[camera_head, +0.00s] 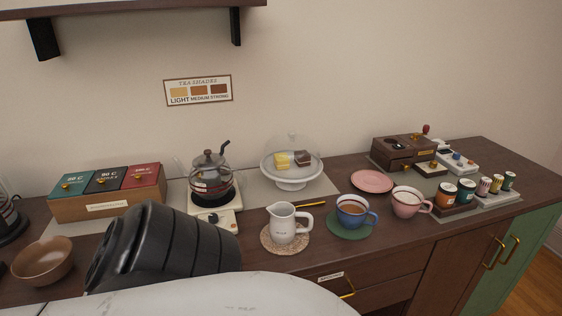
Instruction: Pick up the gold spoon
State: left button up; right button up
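A thin gold piece, which looks like the gold spoon (311,204), lies on the dark wooden counter behind the white pitcher (282,224). Its right part shows past the pitcher's handle. Its left part seems hidden behind the pitcher, and its bowl cannot be made out. Neither of my grippers is in view. A black ribbed part, likely one of my arm links, rises at the lower left and covers part of the counter.
The pitcher stands on a woven coaster (268,244). A blue cup (350,212) and a pink cup (406,203) stand to the right. A glass-domed cake stand (291,182) and a kettle (211,178) are behind. A shelf (130,12) hangs above left.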

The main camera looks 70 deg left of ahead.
aim_at(321, 203)
jog(key=u, duration=1.3)
jog(key=i, duration=0.2)
jog(key=u, duration=0.05)
